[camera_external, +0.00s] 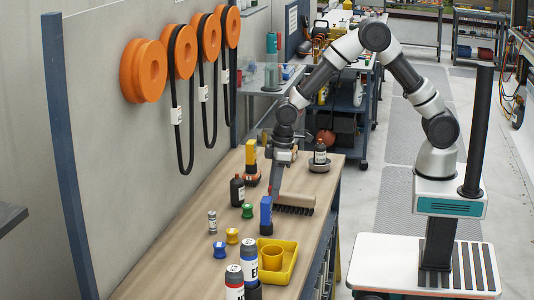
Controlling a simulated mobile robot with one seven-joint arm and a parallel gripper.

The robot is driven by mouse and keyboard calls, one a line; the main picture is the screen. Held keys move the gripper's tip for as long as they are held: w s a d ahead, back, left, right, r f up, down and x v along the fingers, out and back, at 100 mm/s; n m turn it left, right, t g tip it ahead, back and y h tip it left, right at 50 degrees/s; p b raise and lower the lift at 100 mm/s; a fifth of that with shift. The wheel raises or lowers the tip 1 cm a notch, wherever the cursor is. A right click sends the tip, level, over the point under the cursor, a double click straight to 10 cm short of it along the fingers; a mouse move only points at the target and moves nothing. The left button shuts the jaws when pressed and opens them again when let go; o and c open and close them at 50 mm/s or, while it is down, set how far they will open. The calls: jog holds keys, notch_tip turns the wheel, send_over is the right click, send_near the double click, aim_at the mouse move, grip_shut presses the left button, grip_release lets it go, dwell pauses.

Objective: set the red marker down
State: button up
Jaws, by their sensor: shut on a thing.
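My gripper (277,182) points down over the far half of the wooden workbench (180,265). It is shut on a slim thing that I take to be the red marker; it is small and mostly hidden by the fingers, so its colour and lower tip are hard to make out. I cannot tell whether the held thing touches the bench.
Small spools (232,236), a yellow tray (289,268) and labelled cylinders (249,262) stand closer. The bench's front left is clear.

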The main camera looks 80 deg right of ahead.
jog(key=shift+f, duration=3.55)
jog(key=shift+f, duration=0.25)
jog(key=o, duration=0.8)
jog(key=shift+r, duration=0.1)
jog(key=shift+c, duration=0.2)
